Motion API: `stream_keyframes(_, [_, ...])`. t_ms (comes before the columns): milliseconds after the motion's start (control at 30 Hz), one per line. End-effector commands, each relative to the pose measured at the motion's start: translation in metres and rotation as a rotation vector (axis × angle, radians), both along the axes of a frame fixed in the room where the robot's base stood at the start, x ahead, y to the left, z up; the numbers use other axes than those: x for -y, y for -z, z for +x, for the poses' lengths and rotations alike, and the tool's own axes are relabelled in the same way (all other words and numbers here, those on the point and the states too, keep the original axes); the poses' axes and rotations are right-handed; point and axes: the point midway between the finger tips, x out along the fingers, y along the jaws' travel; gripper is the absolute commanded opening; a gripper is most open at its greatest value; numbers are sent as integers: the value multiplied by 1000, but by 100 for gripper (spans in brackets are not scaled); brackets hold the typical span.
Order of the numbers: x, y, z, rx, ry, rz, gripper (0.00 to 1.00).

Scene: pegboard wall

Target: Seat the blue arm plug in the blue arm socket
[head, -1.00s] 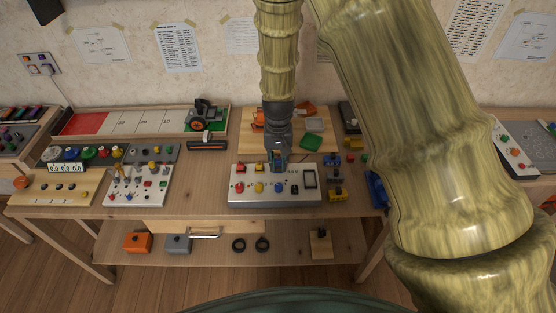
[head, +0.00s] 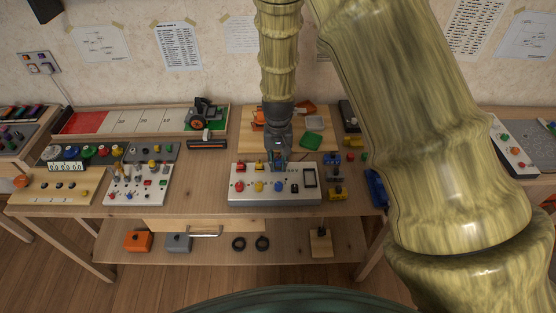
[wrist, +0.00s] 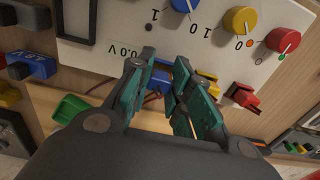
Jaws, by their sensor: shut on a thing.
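My gripper (head: 277,158) points down at the far edge of a white control panel (head: 240,197). In the wrist view my gripper (wrist: 166,88) has its teal fingers on either side of a blue piece (wrist: 161,80), which I take to be the blue arm plug. It is at the panel's far edge, in line with a yellow piece (wrist: 208,84) and a red piece (wrist: 245,97). The fingers hide most of the blue piece and the spot under it. I cannot tell whether it is in a socket or just above it.
The panel bears red, yellow and blue knobs (head: 259,188) and a dark-framed window (head: 309,178). A wooden board with a green tray (head: 312,141) lies behind. The bench left of the panel has some free room.

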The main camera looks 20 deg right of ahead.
Motion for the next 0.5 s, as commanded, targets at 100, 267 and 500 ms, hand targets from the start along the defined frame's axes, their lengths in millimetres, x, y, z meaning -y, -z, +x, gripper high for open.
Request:
stream_keyframes(100, [0, 3, 0, 0, 0, 0, 9])
stream_keyframes(267, [0, 6, 0, 0, 0, 0, 9])
stream_keyframes(500, [0, 7, 0, 0, 0, 0, 45])
